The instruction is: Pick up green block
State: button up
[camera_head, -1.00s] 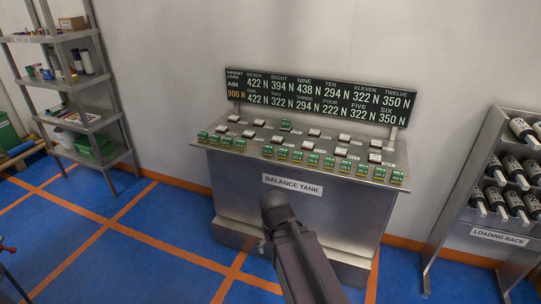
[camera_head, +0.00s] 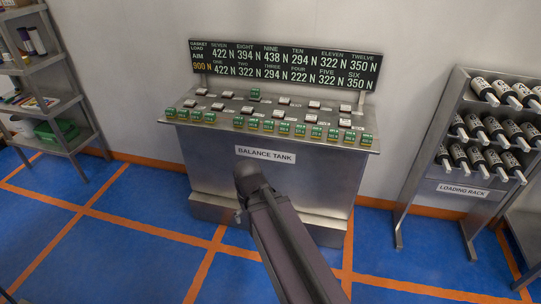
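Several small green blocks with pale markings stand in a row along the front of the metal balance tank (camera_head: 270,180). One green block (camera_head: 255,93) stands apart, farther back on the tank's top. Another green block (camera_head: 238,121) is near the middle of the front row. Which one the task means I cannot tell. My arm rises from the bottom of the view, and its dark rounded joint is in front of the tank's front face, below the blocks. My gripper's fingers do not show.
White switch-like pieces (camera_head: 284,101) sit among the blocks. A dark load board (camera_head: 285,65) stands behind them. Blue floor (camera_head: 150,238) is open at front left.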

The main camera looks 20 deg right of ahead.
aim_at(239, 122)
jog(key=k, duration=0.65)
jog(key=z, duration=0.5)
jog(key=i, duration=1.7)
jog(key=u, duration=0.5)
